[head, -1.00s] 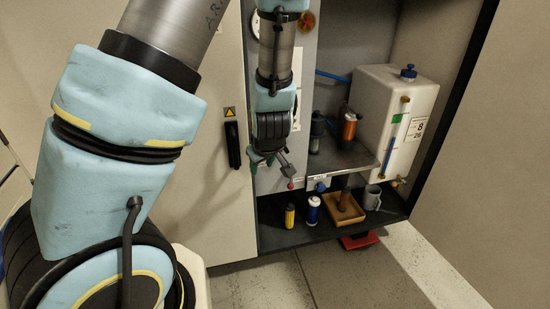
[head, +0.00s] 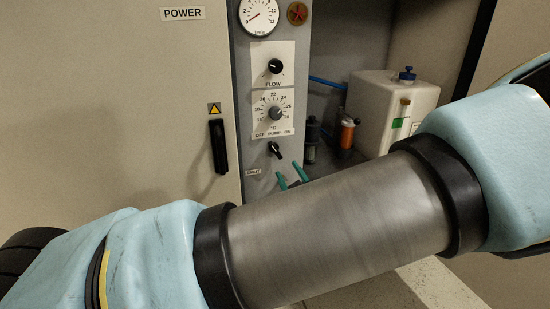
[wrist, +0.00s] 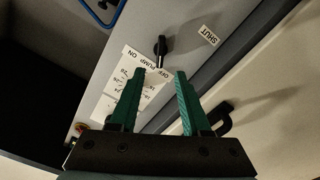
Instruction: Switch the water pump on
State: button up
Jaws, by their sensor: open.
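The pump switch (head: 274,149) is a small black knob on the grey control panel (head: 246,100), below a label reading OFF PUMP ON. In the wrist view the knob (wrist: 161,46) sits just beyond the fingertips, roughly centred between them, apart from both. Which mark it points to is too small to tell surely. My gripper (head: 291,176) has teal fingers, open and empty, just below and right of the knob in the head view. In the wrist view my gripper (wrist: 160,72) shows both fingers spread. My arm hides the lower panel.
Above the switch are a temperature dial (head: 276,114), a FLOW knob (head: 275,66) and a round gauge (head: 259,16). A black door handle (head: 218,146) projects at left. A white tank (head: 392,108) and an orange-bodied cylinder (head: 347,136) stand in the right recess.

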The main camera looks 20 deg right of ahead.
aim_at(276, 153)
jog(key=w, duration=0.3)
jog(key=w+d, duration=0.1)
jog(key=w, duration=0.5)
jog(key=shift+w+d, duration=0.25)
jog(key=shift+w, duration=0.15)
jog(key=shift+c, duration=0.3)
grip_shut()
